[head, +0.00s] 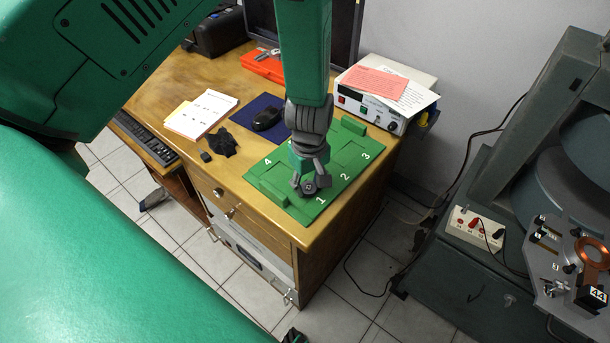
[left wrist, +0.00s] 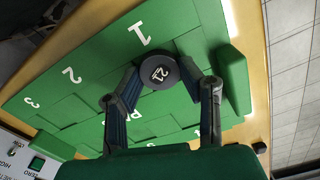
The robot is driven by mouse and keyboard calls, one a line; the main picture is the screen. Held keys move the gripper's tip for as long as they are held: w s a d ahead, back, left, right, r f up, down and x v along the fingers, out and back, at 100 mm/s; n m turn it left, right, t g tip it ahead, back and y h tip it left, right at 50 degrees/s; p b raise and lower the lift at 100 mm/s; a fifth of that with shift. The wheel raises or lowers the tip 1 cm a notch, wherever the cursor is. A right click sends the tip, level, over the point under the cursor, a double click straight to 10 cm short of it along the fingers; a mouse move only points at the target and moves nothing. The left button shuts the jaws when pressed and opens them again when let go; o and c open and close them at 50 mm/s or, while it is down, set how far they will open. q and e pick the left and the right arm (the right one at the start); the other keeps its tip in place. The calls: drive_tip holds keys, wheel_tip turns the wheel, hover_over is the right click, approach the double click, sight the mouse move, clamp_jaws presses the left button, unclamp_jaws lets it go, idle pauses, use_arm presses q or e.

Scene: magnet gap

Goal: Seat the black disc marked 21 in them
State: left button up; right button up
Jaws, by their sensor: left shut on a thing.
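The black disc marked 21 (left wrist: 160,72) is between the fingertips of my left gripper (left wrist: 160,90) in the left wrist view. In the head view my left gripper (head: 312,184) reaches down over the front part of the green board, and the disc (head: 310,188) shows dark at its tips. The gripper is shut on the disc, near the white number 1. The green board (head: 335,160) carries white numbers 1, 2, 3 and 4 and raised green blocks. It also shows in the left wrist view (left wrist: 100,55). Whether the disc touches the board I cannot tell.
At right stands a large grey machine (head: 500,180) with a copper ring (head: 592,252) and a block marked 44 (head: 592,296).

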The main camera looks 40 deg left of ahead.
use_arm(q)
drive_tip(key=shift+d, duration=0.2)
drive_tip(key=shift+a, duration=0.5)
drive_tip(key=o, duration=1.2)
drive_tip(key=shift+a+f, duration=0.15)
drive_tip(key=shift+a, duration=0.35)
drive_tip(key=shift+c, duration=0.2)
drive_tip(key=shift+d, duration=0.4)
drive_tip(key=shift+c, duration=0.7)
drive_tip(key=shift+d+r, duration=0.2)
drive_tip(key=shift+d, duration=0.25)
drive_tip(key=c, duration=0.4)
drive_tip(key=shift+a+f, duration=0.2)
drive_tip(key=shift+a, duration=0.55)
drive_tip(key=shift+d+r+p, duration=0.35)
drive_tip(key=shift+d+r, duration=0.1)
drive_tip(key=shift+d+r+p, duration=0.15)
drive_tip(key=shift+r+p, duration=0.55)
drive_tip(key=shift+r, duration=0.1)
drive_tip(key=shift+r+p, duration=0.65)
drive_tip(key=shift+p, duration=0.05)
drive_tip(key=shift+a+r+p, duration=0.45)
drive_tip(key=shift+r+p, duration=0.05)
drive_tip(key=shift+p, duration=0.05)
drive_tip(key=shift+f, duration=0.1)
use_arm(e)
drive_tip(key=r, duration=0.4)
drive_tip(key=shift+a+r, duration=0.35)
